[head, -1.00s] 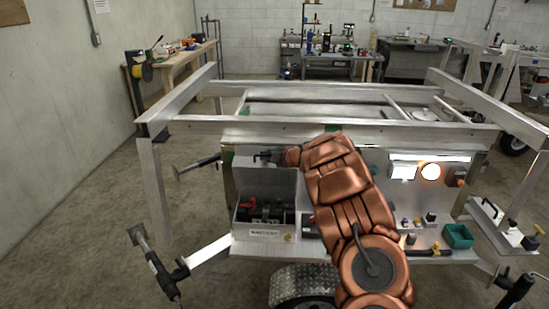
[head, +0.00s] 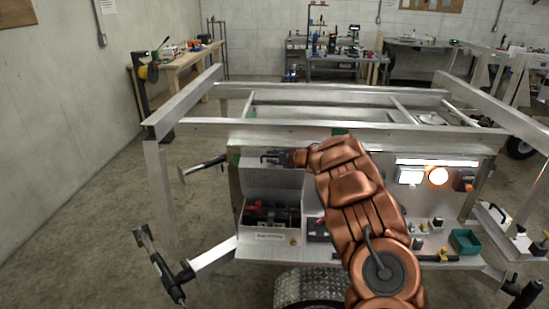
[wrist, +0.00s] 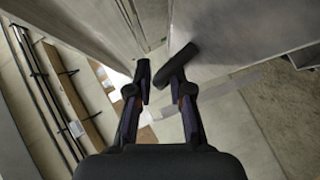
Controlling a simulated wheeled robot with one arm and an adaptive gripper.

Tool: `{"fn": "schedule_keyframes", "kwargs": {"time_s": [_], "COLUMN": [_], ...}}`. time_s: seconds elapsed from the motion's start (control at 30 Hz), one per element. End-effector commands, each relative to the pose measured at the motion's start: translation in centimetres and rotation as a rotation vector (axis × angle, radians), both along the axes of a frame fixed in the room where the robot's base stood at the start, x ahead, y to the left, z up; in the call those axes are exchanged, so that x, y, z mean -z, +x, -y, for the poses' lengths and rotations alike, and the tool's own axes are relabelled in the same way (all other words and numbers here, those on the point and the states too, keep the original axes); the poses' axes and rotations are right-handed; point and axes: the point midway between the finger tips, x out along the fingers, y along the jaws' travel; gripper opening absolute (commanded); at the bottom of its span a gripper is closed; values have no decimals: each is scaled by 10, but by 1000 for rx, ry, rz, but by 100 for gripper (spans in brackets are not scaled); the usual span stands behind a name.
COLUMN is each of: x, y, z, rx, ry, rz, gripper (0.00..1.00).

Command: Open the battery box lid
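The battery box (head: 272,238) sits at the left of the trailer's front shelf, with a label on its front. Its grey lid (head: 272,185) stands raised at the back of the box, and the dark battery with a red part shows inside. My gripper (head: 273,157) is at the lid's upper edge, in front of the trailer's panel.
The trailer's aluminium frame (head: 330,130) runs behind and above my gripper. Lit lamps (head: 438,175) and a green bin (head: 465,241) are to the right of my arm. A jack (head: 156,262) stands at the lower left. Floor is clear at left.

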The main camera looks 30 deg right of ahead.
Motion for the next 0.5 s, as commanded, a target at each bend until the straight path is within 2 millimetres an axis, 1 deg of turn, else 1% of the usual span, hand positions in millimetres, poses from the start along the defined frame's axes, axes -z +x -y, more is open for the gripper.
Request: {"fn": "schedule_keyframes", "kwargs": {"time_s": [0.17, 0.27, 0.37, 0.5], "x": [0, -2, -4, -11], "y": [-3, -8, -15, -31], "z": [1, 4, 6, 9], "rx": [1, 3, 5, 2], "ry": [0, -1, 1, 0], "rz": [-1, -2, -4, -1], "gripper": [21, 21, 21, 21]}}
